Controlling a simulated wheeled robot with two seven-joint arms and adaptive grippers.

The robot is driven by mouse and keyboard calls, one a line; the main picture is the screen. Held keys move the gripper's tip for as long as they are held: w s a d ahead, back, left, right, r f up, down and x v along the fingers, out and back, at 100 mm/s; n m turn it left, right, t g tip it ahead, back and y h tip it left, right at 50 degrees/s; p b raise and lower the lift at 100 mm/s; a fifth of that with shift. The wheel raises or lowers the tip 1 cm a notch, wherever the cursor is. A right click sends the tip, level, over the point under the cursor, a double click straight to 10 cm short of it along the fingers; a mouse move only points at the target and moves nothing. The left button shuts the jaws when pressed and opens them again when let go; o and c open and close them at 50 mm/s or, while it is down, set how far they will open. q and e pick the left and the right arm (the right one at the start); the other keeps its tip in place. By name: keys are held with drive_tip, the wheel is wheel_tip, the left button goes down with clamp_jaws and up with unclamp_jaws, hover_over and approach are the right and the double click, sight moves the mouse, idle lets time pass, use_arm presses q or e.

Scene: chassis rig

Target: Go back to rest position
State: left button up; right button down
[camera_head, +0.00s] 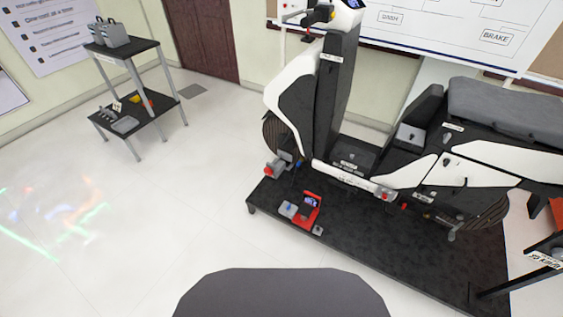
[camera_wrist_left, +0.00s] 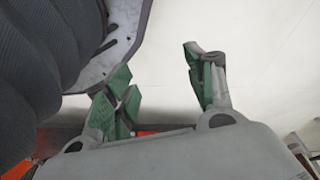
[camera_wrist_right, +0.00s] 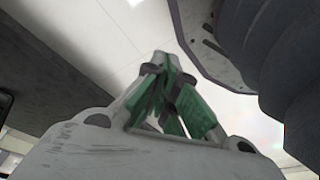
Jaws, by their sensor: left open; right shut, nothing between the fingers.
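My left gripper (camera_wrist_left: 163,85) shows in the left wrist view with its green-padded fingers spread apart and nothing between them. My right gripper (camera_wrist_right: 166,80) shows in the right wrist view with its green-padded fingers together and nothing held. Neither gripper shows in the head view, so I cannot tell exactly where they are relative to the scooter rig. Parts of my own arm links fill the sides of both wrist views.
A white and black scooter (camera_head: 295,95) stands on a black platform (camera_head: 400,255) at right. A red device (camera_head: 308,210) sits near the platform's left end. A two-tier side table (camera_head: 128,50) stands at back left. The floor (camera_head: 150,210) between is clear.

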use_arm(q)
drive_tip(key=s+a+r+p, duration=0.2)
drive_tip(key=s+a+p, duration=0.1)
drive_tip(key=s+p, duration=0.4)
drive_tip(key=s+a+r+g+p, duration=0.1)
drive_tip(key=s+a+r+p, duration=0.1)
drive_tip(key=s+p, duration=0.6)
drive_tip(key=shift+s+a+y, duration=0.4)
drive_tip(key=shift+s, duration=0.05)
use_arm(e)
drive_tip(key=s+d+r, duration=0.2)
drive_tip(key=s+d, duration=0.1)
drive_tip(key=s, duration=0.5)
drive_tip(key=s+d+r+g, duration=0.1)
drive_tip(key=s+d+r, duration=0.1)
drive_tip(key=s, duration=0.6)
drive_tip(key=shift+d+h, duration=0.4)
use_arm(q)
drive_tip(key=shift+f, duration=0.1)
use_arm(e)
drive_tip(key=shift+f, duration=0.1)
use_arm(q)
drive_tip(key=shift+f+b, duration=2.25)
use_arm(e)
drive_tip(key=shift+f, duration=2.25)
